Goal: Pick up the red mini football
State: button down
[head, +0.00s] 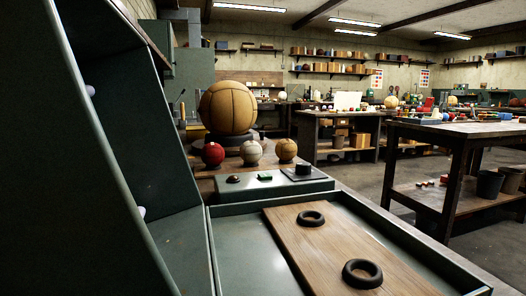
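A small red ball (213,153), which looks like the red mini football, sits on a wooden ledge behind a grey-green control box. It is at the left end of a row of small balls. A whitish ball (251,152) and a tan-orange ball (286,150) stand to its right. A large tan leather ball (228,108) rests on a dark round stand just behind the row. My gripper is not in view.
The control box (268,187) has buttons and a black knob. In front, a tray holds a wooden board (345,255) with two empty black rings (311,218). A large dark green panel (90,150) fills the left. Workbenches (455,130) stand at right, with open floor between.

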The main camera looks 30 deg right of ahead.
aim_at(212, 153)
jog(key=l, duration=0.4)
jog(key=i+l+z, duration=0.15)
jog(key=l, duration=0.25)
jog(key=i+l+u, duration=0.2)
jog(key=l, duration=0.2)
jog(key=l+u, duration=0.25)
jog(key=l, duration=0.15)
jog(key=l+u, duration=0.2)
jog(key=l, duration=0.25)
jog(key=i+l+u, duration=0.2)
jog(key=l, duration=0.15)
jog(key=l+u, duration=0.25)
jog(key=l, duration=0.15)
jog(key=i+l+u, duration=0.2)
jog(key=l, duration=0.2)
jog(key=k, duration=0.05)
